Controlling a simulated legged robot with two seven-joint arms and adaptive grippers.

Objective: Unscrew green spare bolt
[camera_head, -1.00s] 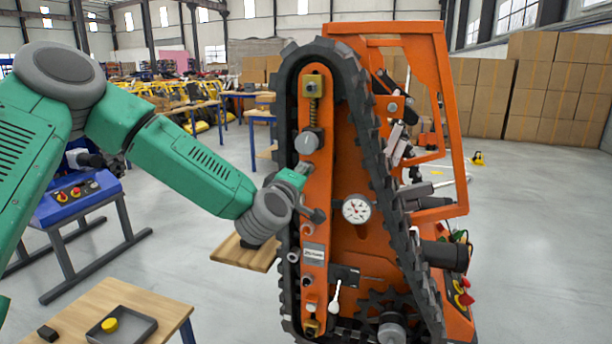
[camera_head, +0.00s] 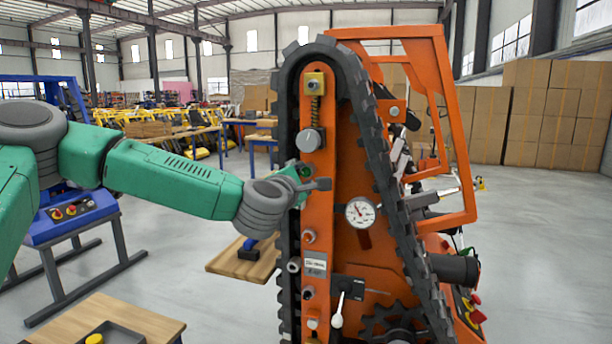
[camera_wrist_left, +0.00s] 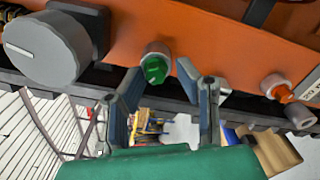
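The green bolt (camera_wrist_left: 155,68) sits in a pale collar on the orange track plate in the left wrist view. A small dark green spot at the gripper in the head view (camera_head: 307,171) looks like the same bolt. My left gripper (camera_head: 309,180) is at the upper middle of the plate, below the grey round knob (camera_head: 310,139). In the left wrist view its two fingers (camera_wrist_left: 165,90) are spread apart and empty, with the bolt ahead of the gap between them. I cannot tell how far the fingertips are from the bolt. My right gripper is out of view.
An orange-tipped bolt (camera_wrist_left: 278,88) stands on the plate farther right in the wrist view. A dial gauge (camera_head: 360,212) is right of the plate. A wooden board (camera_head: 225,260) juts out at left, and a table with a tray (camera_head: 112,330) is at the lower left.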

